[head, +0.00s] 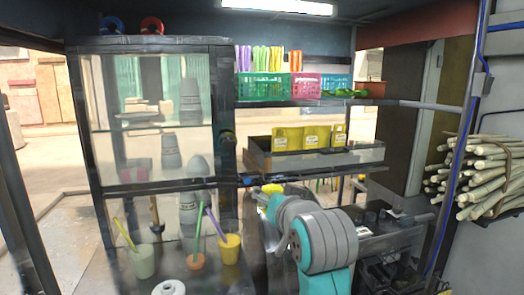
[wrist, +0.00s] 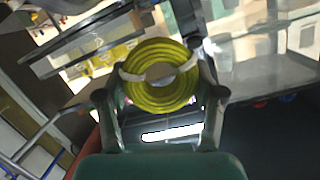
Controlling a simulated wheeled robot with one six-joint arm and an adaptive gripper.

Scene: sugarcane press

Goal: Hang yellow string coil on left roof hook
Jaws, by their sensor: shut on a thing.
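The yellow string coil (wrist: 158,98) is a round bundle with a pale tie band across it and an opening in its middle. My gripper (wrist: 160,76) is shut on it, with dark fingers at its left and right sides. In the head view my arm hides most of the gripper. A small yellow patch (head: 264,199) beside the arm may be part of the coil. I cannot make out the left roof hook in either view.
A glass cabinet (head: 150,42) stands at left, with red and blue rings on top. Shelves with baskets (head: 262,87) and yellow boxes (head: 287,138) lie beyond the arm. Cups (head: 229,249) stand on the front counter. Cane stalks (head: 485,170) are stacked at right.

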